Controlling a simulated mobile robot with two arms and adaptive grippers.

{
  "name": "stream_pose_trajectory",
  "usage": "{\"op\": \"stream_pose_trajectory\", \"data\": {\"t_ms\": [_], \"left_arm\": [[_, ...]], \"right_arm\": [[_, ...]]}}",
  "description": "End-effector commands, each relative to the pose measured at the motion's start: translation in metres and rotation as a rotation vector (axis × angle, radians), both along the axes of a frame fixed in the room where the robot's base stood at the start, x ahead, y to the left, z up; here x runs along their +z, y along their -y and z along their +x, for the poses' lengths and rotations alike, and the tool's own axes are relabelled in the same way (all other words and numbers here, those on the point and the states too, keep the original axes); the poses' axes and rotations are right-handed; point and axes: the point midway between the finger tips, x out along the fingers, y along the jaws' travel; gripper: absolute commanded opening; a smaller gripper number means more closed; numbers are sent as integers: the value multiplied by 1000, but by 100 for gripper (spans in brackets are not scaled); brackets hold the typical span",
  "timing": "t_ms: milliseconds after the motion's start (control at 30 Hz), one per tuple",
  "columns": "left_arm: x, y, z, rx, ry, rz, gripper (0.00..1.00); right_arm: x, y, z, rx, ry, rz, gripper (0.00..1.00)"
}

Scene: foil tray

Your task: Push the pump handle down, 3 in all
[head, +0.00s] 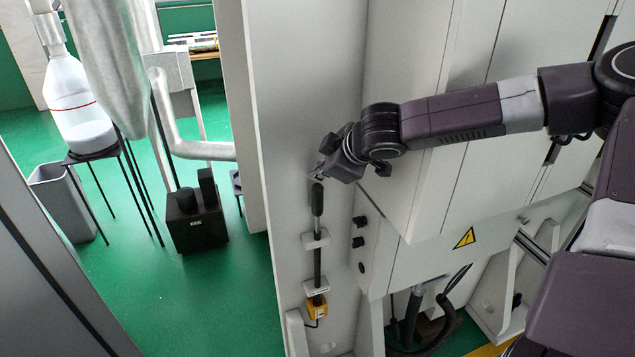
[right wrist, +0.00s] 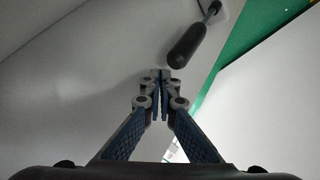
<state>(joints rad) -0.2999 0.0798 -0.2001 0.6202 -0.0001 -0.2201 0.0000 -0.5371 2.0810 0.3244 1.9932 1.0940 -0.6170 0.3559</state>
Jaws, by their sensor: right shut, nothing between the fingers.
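The pump handle (head: 318,200) has a black grip on a dark rod, running down the side of a pale grey cabinet panel. The rod passes through two light brackets to a yellow block at its foot. In the right wrist view the black grip (right wrist: 187,47) shows just beyond and to the right of the fingertips. My right gripper (head: 318,174) is shut and empty, close above the top of the grip; whether it touches cannot be told. The shut fingers show in the right wrist view (right wrist: 160,75). My left gripper is not in view.
Black knobs (head: 359,230) sit on the cabinet face right of the rod. A warning triangle (head: 465,238) marks the lower cabinet. Dark hoses (head: 411,318) hang below. A bottle on a stand (head: 77,105), a grey bin (head: 60,203) and a black box (head: 195,218) stand left on the green floor.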

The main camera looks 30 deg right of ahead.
Motion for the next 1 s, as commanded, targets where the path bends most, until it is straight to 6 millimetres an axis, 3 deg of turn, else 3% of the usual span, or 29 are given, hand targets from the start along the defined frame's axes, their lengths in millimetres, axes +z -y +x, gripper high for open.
{"op": "stream_pose_trajectory", "data": {"t_ms": [267, 700, 1000], "left_arm": [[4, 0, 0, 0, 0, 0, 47], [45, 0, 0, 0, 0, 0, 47], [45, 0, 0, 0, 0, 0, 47]], "right_arm": [[5, 0, 0, 1, 2, 0, 0], [49, 0, 0, 0, 1, 0, 0], [50, 0, 0, 1, 1, 0, 0]]}}
